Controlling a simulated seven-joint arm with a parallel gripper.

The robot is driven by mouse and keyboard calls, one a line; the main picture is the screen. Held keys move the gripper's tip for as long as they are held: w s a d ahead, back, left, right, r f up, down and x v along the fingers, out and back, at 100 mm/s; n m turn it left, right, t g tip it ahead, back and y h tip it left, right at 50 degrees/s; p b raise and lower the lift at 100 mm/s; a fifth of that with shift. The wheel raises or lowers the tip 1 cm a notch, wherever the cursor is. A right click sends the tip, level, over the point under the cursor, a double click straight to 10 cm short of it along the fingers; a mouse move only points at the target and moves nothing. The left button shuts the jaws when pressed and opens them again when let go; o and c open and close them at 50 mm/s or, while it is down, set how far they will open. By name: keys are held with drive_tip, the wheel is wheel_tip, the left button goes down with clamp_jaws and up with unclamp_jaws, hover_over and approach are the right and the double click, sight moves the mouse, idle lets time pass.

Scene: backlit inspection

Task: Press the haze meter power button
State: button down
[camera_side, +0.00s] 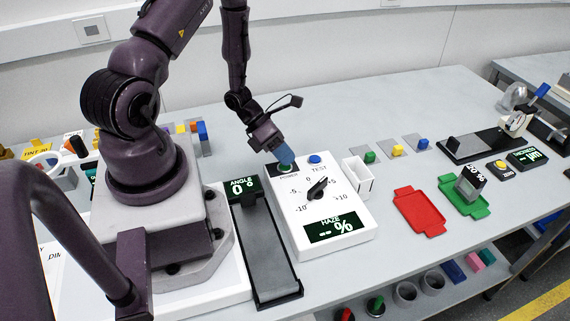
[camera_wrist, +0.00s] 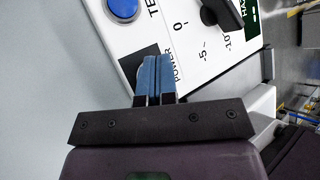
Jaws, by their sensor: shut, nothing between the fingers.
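The haze meter (camera_side: 352,212) is a white box in the middle of the side view, with a dark dial and a HAZE display showing dashes and a % sign. In the wrist view the shut fingers (camera_wrist: 152,72) lie beside the POWER label and the button is hidden. The blue TEST button (camera_wrist: 122,8) is apart from them.
An ANGLE unit (camera_side: 266,255) with a dark strip is left of the meter. A white open box (camera_side: 358,180) stands close on its right. Red (camera_side: 420,211) and green (camera_side: 464,207) trays lie farther right. The table behind the meter is mostly clear.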

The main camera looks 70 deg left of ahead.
drive_tip(key=shift+r, duration=0.1)
idle(0.3)
drive_tip(key=shift+r, duration=0.35)
drive_tip(key=shift+r, duration=3)
